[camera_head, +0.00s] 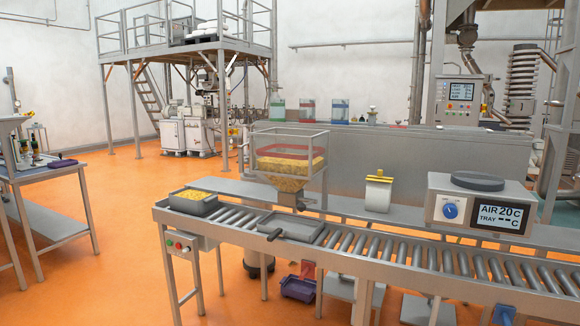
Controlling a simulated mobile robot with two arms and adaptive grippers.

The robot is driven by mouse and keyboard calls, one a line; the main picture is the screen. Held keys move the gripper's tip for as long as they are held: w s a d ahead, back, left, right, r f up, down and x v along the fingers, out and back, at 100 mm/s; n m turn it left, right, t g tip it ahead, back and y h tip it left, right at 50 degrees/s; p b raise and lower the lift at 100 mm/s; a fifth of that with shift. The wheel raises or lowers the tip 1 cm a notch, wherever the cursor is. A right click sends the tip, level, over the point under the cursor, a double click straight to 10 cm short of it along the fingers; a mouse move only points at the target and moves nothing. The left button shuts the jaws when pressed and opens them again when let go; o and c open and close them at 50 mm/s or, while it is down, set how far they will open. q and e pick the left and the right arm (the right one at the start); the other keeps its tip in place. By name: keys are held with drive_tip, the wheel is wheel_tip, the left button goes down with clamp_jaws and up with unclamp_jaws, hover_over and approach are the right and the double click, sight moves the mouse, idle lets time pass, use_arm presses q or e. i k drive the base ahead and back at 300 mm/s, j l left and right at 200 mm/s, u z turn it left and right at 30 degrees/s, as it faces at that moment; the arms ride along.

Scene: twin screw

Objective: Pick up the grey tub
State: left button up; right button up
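Two grey tub-like containers are on the roller conveyor (420,262); I cannot tell which one the task calls the grey tub. The left one (194,208) is a rectangular grey tub filled with yellow granules, at the conveyor's left end. The other (292,230) is a shallow grey tray that looks empty, just right of it and below the hopper. A round dark grey lid or dish (478,181) lies on top of the grey instrument box (450,210) at the right. Neither of my grippers shows in the view.
A clear hopper (290,160) with yellow granules stands behind the conveyor, its outlet above the shallow tray. A white dispenser with a yellow top (378,192) stands on the rear shelf. The right-hand rollers are clear.

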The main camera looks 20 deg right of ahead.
sight(190, 201)
drive_tip(key=i+j+z, duration=0.25)
drive_tip(key=i+j, duration=0.6)
drive_tip(key=i+j+z, duration=0.25)
drive_tip(key=i+j, duration=0.65)
drive_tip(key=j, duration=0.1)
